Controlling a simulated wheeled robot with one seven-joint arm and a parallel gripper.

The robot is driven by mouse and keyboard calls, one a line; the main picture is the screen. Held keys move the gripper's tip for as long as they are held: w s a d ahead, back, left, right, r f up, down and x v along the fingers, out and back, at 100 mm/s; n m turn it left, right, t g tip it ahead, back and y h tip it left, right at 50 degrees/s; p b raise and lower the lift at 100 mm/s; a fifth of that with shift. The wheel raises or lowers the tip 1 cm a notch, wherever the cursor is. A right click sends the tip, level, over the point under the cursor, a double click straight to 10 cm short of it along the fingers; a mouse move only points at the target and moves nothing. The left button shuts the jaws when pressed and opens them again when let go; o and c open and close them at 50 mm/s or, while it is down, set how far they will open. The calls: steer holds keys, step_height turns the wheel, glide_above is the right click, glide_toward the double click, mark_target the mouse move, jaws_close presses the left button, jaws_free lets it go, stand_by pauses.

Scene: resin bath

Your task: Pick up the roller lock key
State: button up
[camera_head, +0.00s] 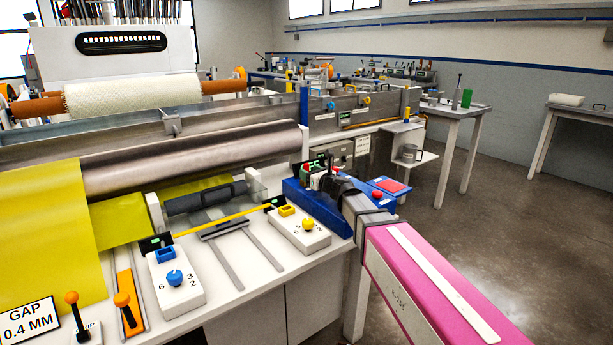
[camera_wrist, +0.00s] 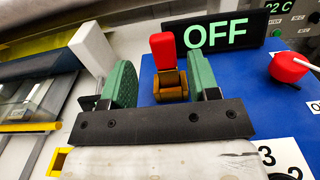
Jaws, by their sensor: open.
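A red-topped piece with a brass-coloured lower part, which looks like the roller lock key (camera_wrist: 162,45), stands upright at the blue panel in the wrist view. My gripper (camera_wrist: 165,84) is open, with one green finger pad on each side of it. A gap shows between the key and each pad, wider on the left. In the head view, my gripper (camera_head: 318,172) is over the blue control box (camera_head: 300,197), and the key is hard to make out there.
A lit OFF display (camera_wrist: 215,36) stands just behind the key. A red knob (camera_wrist: 286,68) sits to the right on the blue panel. In the head view, white control boxes (camera_head: 177,290) and a large steel roller (camera_head: 190,160) lie to the left. Open floor (camera_head: 480,240) is at the right.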

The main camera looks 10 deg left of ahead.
mark_target(304, 168)
steer(key=x, duration=0.5)
steer(key=shift+w, duration=0.3)
steer(key=shift+d, duration=0.1)
steer(key=c, duration=1)
